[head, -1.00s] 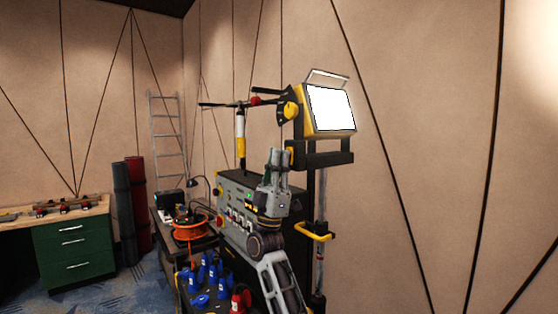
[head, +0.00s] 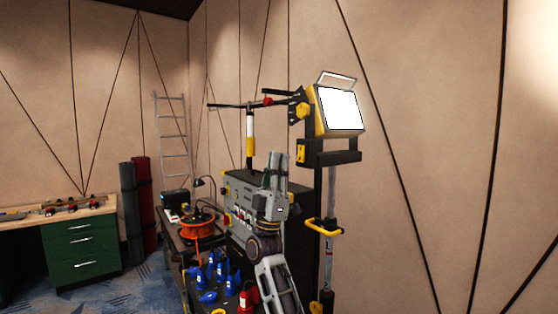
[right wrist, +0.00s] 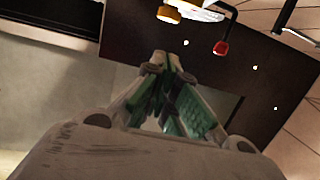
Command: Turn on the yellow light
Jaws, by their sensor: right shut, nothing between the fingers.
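The yellow light (head: 338,108) is a yellow-framed flood lamp on a dark stand in the head view. Its face is bright white. A small yellow box (head: 302,152) sits on the stand just below the lamp. My right gripper (head: 279,156) points up, below and left of the lamp, in front of the grey control panel. Its fingers are shut and hold nothing. The fingers also show together in the right wrist view (right wrist: 168,58). It appears apart from the lamp in the head view. My left gripper is out of view.
The grey control panel (head: 238,202) stands behind my right arm, partly hidden. A cart with blue clamps (head: 215,270) and an orange cable reel (head: 197,226) are left of it. A green-drawer bench (head: 82,255) stands at far left. The stand has a yellow handle (head: 325,226).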

